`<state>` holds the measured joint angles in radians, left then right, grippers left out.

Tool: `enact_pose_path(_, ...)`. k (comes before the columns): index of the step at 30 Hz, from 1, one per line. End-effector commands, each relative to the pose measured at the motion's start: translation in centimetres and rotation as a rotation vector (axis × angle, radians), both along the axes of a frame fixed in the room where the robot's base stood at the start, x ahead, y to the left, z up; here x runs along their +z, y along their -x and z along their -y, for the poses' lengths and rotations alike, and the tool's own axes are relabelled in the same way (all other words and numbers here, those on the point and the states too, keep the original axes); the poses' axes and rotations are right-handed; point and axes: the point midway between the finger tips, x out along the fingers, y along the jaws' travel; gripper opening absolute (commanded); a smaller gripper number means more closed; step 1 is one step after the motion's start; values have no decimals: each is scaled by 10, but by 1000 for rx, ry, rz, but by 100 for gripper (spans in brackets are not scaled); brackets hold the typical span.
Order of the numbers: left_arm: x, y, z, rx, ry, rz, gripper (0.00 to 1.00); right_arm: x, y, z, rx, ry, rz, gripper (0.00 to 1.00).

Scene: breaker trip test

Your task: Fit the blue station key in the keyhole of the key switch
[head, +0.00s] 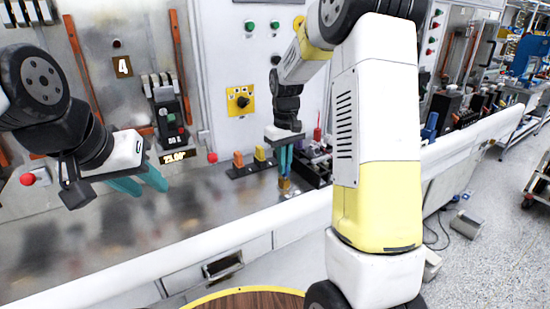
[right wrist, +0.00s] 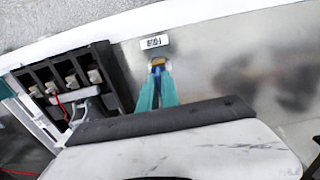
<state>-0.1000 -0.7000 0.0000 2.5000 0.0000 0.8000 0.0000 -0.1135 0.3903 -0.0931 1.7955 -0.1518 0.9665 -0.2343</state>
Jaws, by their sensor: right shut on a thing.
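My right gripper (head: 285,172) points down above the metal bench, its teal fingers close together. In the right wrist view its fingertips (right wrist: 157,82) are shut on a small blue piece, the blue station key (right wrist: 157,70). A brass-coloured part (right wrist: 157,61) shows just beyond the key; it also shows below the fingertips in the head view (head: 284,184). I cannot tell whether it belongs to the key. A yellow plate with a black round centre, seemingly the key switch (head: 240,100), is on the upright panel, up and left of my right gripper. Its keyhole is too small to see. My left gripper (head: 145,182) is open and empty.
A black rack (head: 252,168) with an orange and a yellow piece stands left of my right gripper. A breaker unit (head: 170,120) and red knobs are further left. Black modules (right wrist: 65,80) stand close beside the right gripper. A white rail (head: 180,248) edges the bench.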

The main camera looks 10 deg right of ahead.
Motion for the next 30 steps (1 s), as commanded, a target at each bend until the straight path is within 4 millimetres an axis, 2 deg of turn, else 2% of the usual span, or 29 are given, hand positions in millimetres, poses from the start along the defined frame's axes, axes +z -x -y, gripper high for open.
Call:
enact_pose_path(20, 0, 0, 0, 0, 0, 0, 36, -18, 1, 0, 0, 0, -2, 0)
enact_pose_path(21, 0, 0, 0, 0, 0, 0, 36, -17, 0, 0, 0, 1, -2, 12)
enact_pose_path(24, 0, 0, 0, 0, 0, 0, 36, -17, 0, 0, 0, 0, -1, 32)
enact_pose_path(30, 0, 0, 0, 0, 0, 0, 36, -17, 0, 0, 0, 0, -1, 32)
